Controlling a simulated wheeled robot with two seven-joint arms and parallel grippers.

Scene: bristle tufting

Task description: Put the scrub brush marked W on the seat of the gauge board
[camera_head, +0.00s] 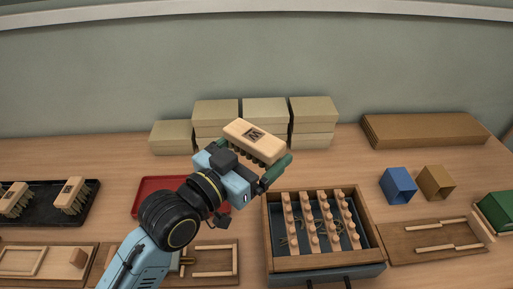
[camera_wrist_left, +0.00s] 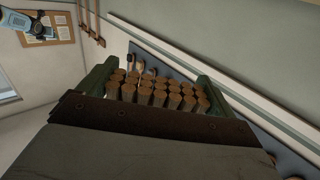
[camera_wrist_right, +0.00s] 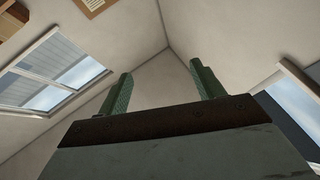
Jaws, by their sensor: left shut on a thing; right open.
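My left gripper (camera_head: 257,158) is shut on a pale wooden scrub brush (camera_head: 255,137) with a dark square mark on top that looks like a W. It holds the brush above the table's middle, in front of the stacked boxes, bristles down. In the left wrist view the brush's brown bristle tufts (camera_wrist_left: 158,93) show between the two green fingers. My right gripper (camera_wrist_right: 160,82) is open and empty in the right wrist view, pointing at walls and windows. Low wooden boards with raised strips lie at the front left (camera_head: 18,276), front middle (camera_head: 225,248) and right (camera_head: 400,250); I cannot tell which is the gauge board.
A black tray (camera_head: 90,192) at left holds more marked brushes (camera_head: 73,192). A red tray (camera_head: 150,187) is partly behind my left arm. A wooden box with pegs (camera_head: 268,232) stands front centre. Blue (camera_head: 398,185) and brown (camera_head: 436,182) blocks stand right. Stacked boxes (camera_head: 265,110) line the back.

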